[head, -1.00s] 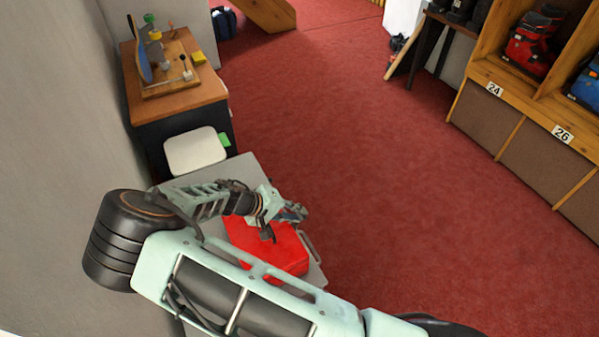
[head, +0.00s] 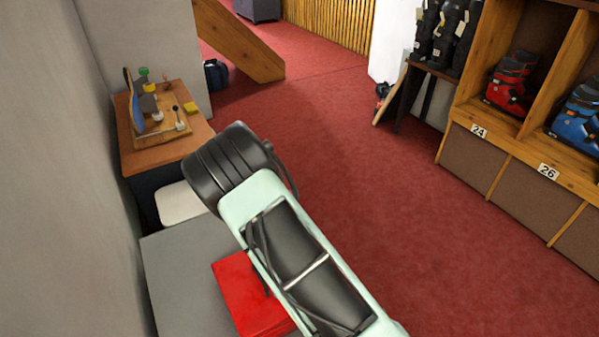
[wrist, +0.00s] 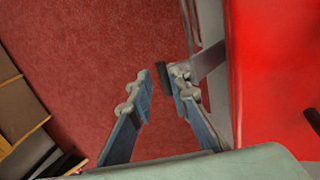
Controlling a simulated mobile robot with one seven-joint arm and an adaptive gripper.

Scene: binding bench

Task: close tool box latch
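The red tool box (head: 242,291) sits on a grey surface in the head view, partly covered by my arm. In the wrist view the red box (wrist: 275,70) fills the right side, with a dark part (wrist: 312,117) on it at the right edge. My gripper (wrist: 162,88) is open, its two blue-grey fingers apart beside the box. A grey bar with a dark end piece (wrist: 162,77) reaches from the box side toward the right fingertip. I cannot tell whether it is the latch or whether the finger touches it. My gripper is hidden in the head view.
The grey bench top (head: 185,270) is clear to the left of the box. A wooden table (head: 160,150) with a board and small parts stands behind, near a white seat (head: 180,203). Red carpet (head: 400,220) lies open to the right, before shelves with ski boots (head: 510,82).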

